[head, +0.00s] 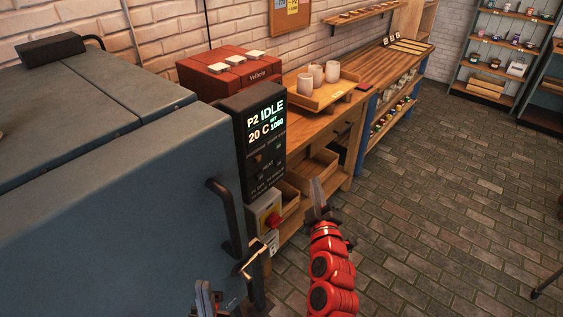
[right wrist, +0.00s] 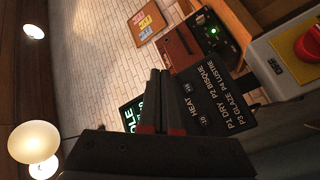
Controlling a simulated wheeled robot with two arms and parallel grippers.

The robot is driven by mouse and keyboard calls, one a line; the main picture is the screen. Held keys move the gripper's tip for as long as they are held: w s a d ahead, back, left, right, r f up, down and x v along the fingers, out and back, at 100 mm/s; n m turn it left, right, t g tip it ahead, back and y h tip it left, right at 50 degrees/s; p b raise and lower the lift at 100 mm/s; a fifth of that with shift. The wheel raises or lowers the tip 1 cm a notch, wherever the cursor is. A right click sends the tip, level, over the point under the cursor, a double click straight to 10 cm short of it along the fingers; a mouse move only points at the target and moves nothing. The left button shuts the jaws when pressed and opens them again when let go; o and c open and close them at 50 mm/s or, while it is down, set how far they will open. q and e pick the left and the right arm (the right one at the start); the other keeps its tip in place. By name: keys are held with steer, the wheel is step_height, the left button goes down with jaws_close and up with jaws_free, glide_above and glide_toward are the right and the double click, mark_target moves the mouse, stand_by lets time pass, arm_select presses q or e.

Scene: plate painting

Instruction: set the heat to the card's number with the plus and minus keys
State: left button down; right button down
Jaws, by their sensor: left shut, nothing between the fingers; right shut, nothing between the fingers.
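The dark control panel (head: 262,140) on the kiln's corner reads P2 IDLE, 20 C, SET 1080. Its small HEAT keys show under the display; in the right wrist view the HEAT label (right wrist: 193,117) lies between two keys marked 10. My right gripper (head: 316,186) is shut and empty, to the right of the panel in the head view. In the right wrist view its fingers (right wrist: 158,78) partly cover the panel and display (right wrist: 130,115). My left gripper (head: 206,290) is shut and empty at the bottom, before the kiln. I cannot read a number on any card.
The grey kiln (head: 110,210) with its handle (head: 224,215) fills the left. A red stop button (head: 273,220) sits below the panel. A red box (head: 225,72) and a tray of white cups (head: 335,92) stand behind. A board (head: 291,15) hangs above.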

mark_target(278, 163)
steer(key=shift+a, duration=0.15)
steer(key=w+a+p, duration=0.3)
steer(key=w+a, duration=0.2)
steer(key=a, duration=0.2)
stand_by(0.6)
steer(key=shift+w, duration=0.1)
stand_by(1.8)
steer(key=shift+w+a+p, duration=0.25)
steer(key=shift+a+p, duration=0.05)
steer(key=shift+p, duration=0.35)
